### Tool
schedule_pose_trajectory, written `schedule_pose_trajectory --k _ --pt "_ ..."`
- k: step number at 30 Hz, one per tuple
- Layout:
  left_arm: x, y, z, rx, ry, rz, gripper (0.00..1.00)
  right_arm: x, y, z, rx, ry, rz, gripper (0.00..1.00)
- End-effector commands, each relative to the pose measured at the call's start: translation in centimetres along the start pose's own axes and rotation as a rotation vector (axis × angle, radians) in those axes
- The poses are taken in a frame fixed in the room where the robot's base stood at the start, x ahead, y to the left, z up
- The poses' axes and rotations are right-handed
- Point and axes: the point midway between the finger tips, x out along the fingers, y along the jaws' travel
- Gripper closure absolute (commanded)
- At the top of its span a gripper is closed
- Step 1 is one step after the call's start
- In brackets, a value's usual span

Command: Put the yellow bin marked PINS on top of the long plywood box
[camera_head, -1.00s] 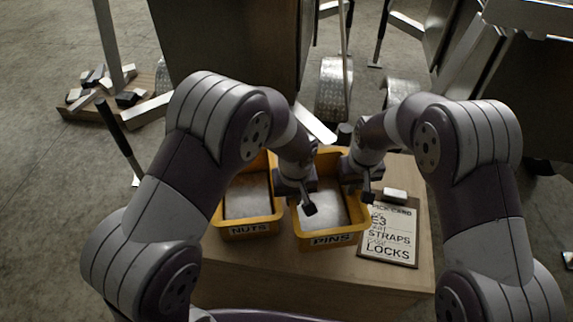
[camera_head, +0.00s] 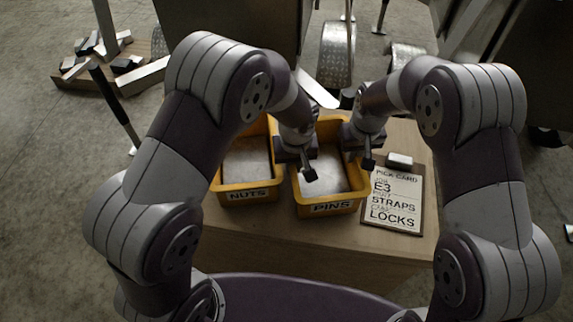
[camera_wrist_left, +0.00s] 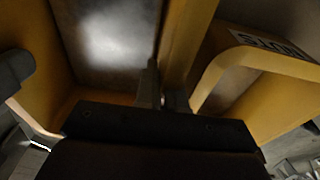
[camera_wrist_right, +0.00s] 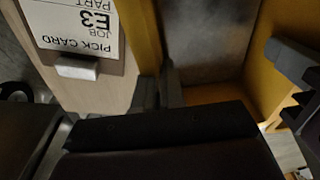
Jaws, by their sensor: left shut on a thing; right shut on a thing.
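The yellow bin marked PINS (camera_head: 331,208) sits upright on a plywood top (camera_head: 270,228), with a pale, flat surface inside. My left gripper (camera_head: 306,166) is shut on its left wall. This wall also shows between the fingers in the left wrist view (camera_wrist_left: 184,45). My right gripper (camera_head: 367,156) is shut on its right wall, seen in the right wrist view (camera_wrist_right: 145,40). Both hands hide parts of the rim. I cannot tell whether the bin is lifted. I cannot tell whether the plywood under it is the long plywood box.
A yellow bin marked NUTS (camera_head: 248,193) stands close on the left. A pick card (camera_head: 394,198) on a board lies to the right, with a small white block (camera_head: 400,160) above it. A dark-handled tool (camera_head: 112,105) stands at the left. Trailer parts fill the back.

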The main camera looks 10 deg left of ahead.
Motion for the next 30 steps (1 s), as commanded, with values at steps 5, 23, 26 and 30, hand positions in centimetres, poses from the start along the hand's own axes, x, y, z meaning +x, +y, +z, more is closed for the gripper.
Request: schedule_pose_trajectory --k 5,23,26,30 --pt "0.9 -0.1 0.1 0.000 -0.002 -0.002 0.65 0.8 0.1 0.1 0.000 0.001 0.001 0.65" --pt "-6.0 0.0 0.1 0.000 0.004 0.003 0.65 0.8 0.0 0.1 0.000 0.000 0.000 0.65" --pt "-8.4 0.0 0.1 -0.001 0.003 0.002 0.65 0.9 0.0 0.1 0.000 0.000 0.000 0.65" --pt "-10.5 0.0 0.1 -0.001 0.001 0.000 0.65 0.9 0.0 0.1 0.000 0.000 0.000 0.65"
